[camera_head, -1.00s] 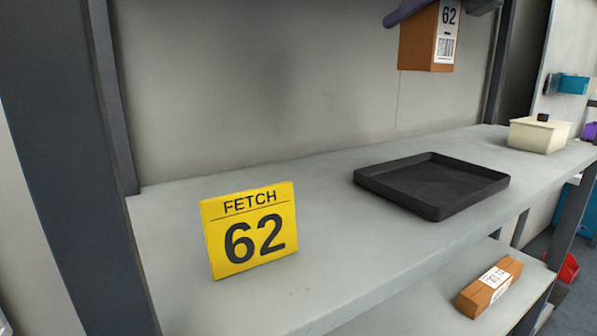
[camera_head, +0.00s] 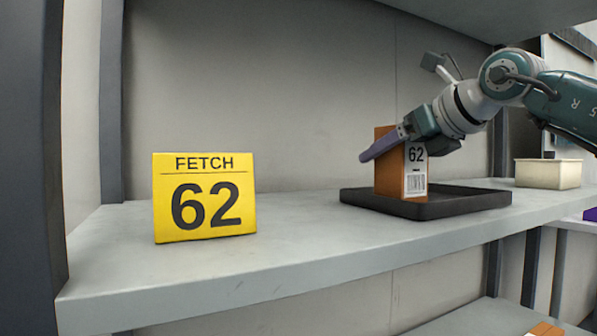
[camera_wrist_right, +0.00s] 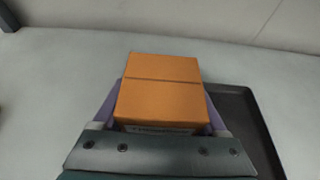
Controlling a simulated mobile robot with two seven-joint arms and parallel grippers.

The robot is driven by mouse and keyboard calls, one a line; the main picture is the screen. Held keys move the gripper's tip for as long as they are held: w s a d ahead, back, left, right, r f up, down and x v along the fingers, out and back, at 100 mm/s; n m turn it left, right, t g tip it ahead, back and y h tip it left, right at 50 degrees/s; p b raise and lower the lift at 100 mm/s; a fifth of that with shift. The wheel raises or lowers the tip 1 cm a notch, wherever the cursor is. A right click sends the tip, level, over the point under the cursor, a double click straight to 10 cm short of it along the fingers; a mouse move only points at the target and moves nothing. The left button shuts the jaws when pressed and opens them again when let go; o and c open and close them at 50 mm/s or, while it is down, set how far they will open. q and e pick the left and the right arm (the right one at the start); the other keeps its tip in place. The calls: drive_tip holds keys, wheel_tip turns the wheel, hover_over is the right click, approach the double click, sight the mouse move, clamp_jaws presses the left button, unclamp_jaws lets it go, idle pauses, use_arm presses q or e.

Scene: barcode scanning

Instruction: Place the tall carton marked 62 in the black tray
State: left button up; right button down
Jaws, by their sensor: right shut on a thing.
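The tall orange-brown carton (camera_head: 388,172) with a white 62 label stands upright at the left part of the black tray (camera_head: 470,207). My right gripper (camera_head: 384,148) is shut on its upper part, with a purple finger across one side. In the right wrist view the carton (camera_wrist_right: 160,90) is seen from above between both fingers, and the tray (camera_wrist_right: 245,115) shows to its right. The carton's base is at the tray's level in the head view; I cannot tell whether it touches the tray floor. My left gripper is not in view.
A yellow FETCH 62 sign (camera_head: 205,197) stands on the grey shelf (camera_head: 290,235) at the left. A cream box (camera_head: 548,173) stands to the right of the tray. The shelf between sign and tray is clear. A dark upright post is at the left.

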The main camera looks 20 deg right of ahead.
drive_tip(key=shift+f, duration=0.15)
unclamp_jaws()
